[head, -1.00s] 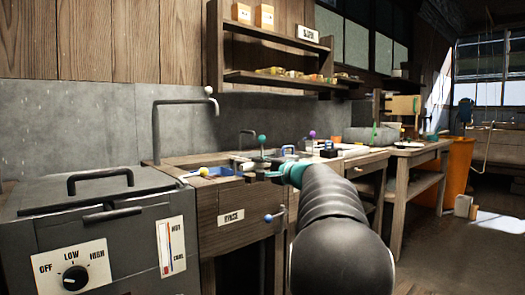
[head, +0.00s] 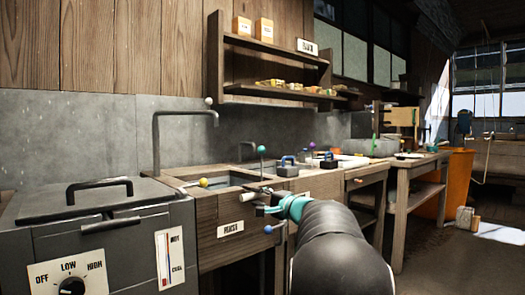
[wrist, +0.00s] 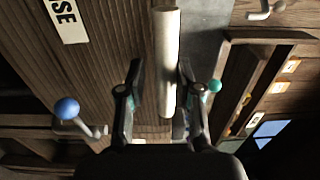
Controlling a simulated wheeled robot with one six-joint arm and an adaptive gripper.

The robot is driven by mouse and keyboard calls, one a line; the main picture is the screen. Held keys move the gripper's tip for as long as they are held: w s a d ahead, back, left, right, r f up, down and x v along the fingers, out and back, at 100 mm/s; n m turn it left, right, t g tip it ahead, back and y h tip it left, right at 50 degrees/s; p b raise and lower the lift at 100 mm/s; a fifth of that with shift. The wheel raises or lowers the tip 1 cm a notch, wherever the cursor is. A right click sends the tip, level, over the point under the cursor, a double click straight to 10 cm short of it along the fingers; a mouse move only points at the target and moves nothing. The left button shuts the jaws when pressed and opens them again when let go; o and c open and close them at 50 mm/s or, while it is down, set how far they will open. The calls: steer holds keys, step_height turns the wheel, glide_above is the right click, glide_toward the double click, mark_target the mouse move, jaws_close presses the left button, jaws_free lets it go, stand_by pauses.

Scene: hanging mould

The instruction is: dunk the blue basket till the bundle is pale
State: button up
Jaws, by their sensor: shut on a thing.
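My gripper (head: 262,203) is at the front edge of the sink counter (head: 190,171), shut on a pale cylinder (head: 248,197). In the wrist view, the cylinder (wrist: 167,60) lies between my fingers (wrist: 160,85) and sticks out beyond them. I cannot tell whether it is a handle or the bundle. No blue basket shows clearly. Two small bluish items with dark handles stand on the counter behind my gripper, one greyer (head: 287,167) and one darker (head: 328,163). The left basin (head: 222,180) looks grey inside.
A grey heater box with an OFF/LOW/HIGH dial (head: 70,286) stands at left. A bent tap (head: 156,140) rises behind the basin. An orange bin (head: 459,180) stands at right.

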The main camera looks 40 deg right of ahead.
steer(key=shift+o, duration=0.3)
steer(key=shift+f, duration=0.65)
step_height(320, 180, up, 16)
steer(key=p, duration=0.9)
steer(key=shift+c, duration=0.4)
